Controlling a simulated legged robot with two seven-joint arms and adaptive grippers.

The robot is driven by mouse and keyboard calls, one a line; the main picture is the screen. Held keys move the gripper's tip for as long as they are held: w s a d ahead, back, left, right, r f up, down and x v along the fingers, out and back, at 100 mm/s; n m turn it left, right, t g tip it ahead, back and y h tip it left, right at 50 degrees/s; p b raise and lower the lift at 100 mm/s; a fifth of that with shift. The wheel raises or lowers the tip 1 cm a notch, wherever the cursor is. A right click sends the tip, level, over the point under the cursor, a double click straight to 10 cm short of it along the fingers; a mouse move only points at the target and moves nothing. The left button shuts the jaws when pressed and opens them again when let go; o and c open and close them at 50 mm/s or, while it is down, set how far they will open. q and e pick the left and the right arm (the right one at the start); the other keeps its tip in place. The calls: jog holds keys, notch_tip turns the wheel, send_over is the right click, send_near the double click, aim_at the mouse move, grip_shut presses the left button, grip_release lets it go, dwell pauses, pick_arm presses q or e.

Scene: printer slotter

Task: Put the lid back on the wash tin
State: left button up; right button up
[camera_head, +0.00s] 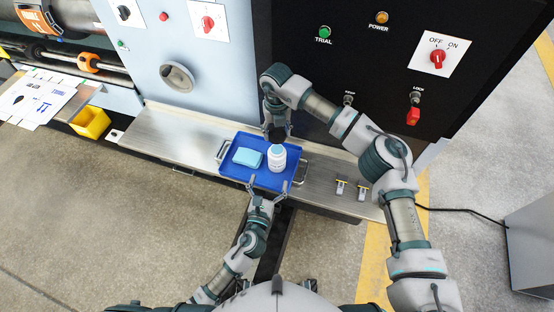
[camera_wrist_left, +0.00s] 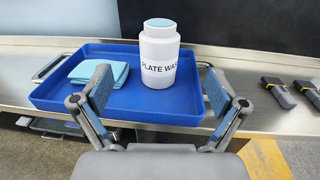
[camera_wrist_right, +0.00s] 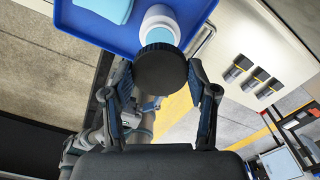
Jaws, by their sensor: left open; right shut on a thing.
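The white wash tin (camera_head: 276,162), labelled "PLATE WAS…" in the left wrist view (camera_wrist_left: 160,66), stands upright in the blue tray. Its top is light blue, with no lid on it. My right gripper (camera_wrist_right: 160,78) is shut on a round black lid (camera_wrist_right: 160,66). In the head view the right gripper (camera_head: 277,128) is just behind the tin, and the lid looks apart from it. My left gripper (camera_head: 267,185) is open and empty at the tray's front edge, its fingers to either side of the tin in the left wrist view (camera_wrist_left: 158,92).
The blue tray (camera_head: 262,180) has metal handles and holds a folded light blue cloth (camera_head: 247,156). It rests on a metal shelf (camera_head: 190,135) below the machine panels. Several small black-and-yellow tools (camera_wrist_right: 250,75) lie right of the tray. A yellow bin (camera_head: 91,122) stands left.

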aim_at(277, 152)
pick_arm(q)
jog(key=x, duration=1.2)
jog(key=c, duration=1.8)
jog(key=shift+f, duration=0.1)
pick_arm(e)
jog(key=shift+f, duration=2.4)
jog(key=shift+f, duration=0.9)
pick_arm(q)
grip_shut()
pick_arm(e)
jog(key=shift+f, duration=0.6)
